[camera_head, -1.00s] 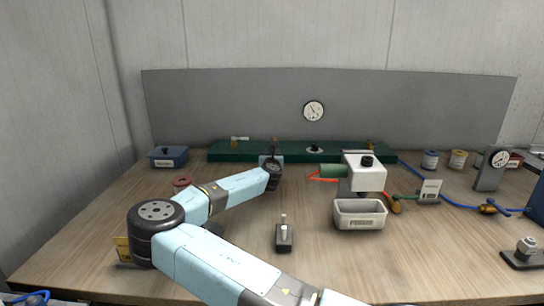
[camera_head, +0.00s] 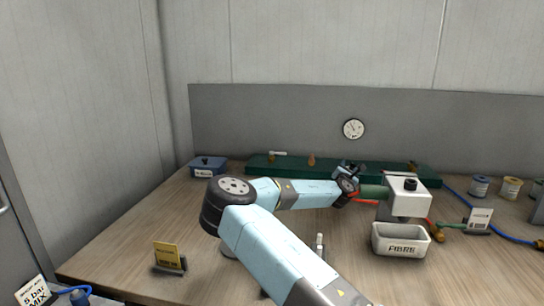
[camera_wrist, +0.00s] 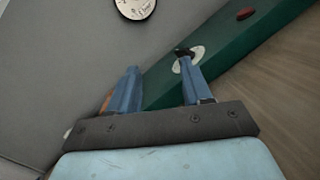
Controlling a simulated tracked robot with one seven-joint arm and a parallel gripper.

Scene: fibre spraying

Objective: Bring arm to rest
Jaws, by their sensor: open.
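My gripper (camera_head: 350,168) is at the end of my light-blue arm, in front of the long green board at the back of the bench. In the wrist view my gripper (camera_wrist: 158,82) has its two blue fingers spread apart, with nothing held between them. Behind the fingers are the green board (camera_wrist: 222,63) with a pale round disc (camera_wrist: 187,60), and the grey back panel (camera_wrist: 60,60). A round dial (camera_wrist: 135,6) is partly cut off at the top.
A white machine (camera_head: 408,197) stands right of my wrist, with a fibre tray (camera_head: 400,250) below it. A blue box (camera_head: 207,166) is at the back left, a yellow card (camera_head: 167,255) at the front left. Spools (camera_head: 480,186) stand at right. The left bench top is mostly clear.

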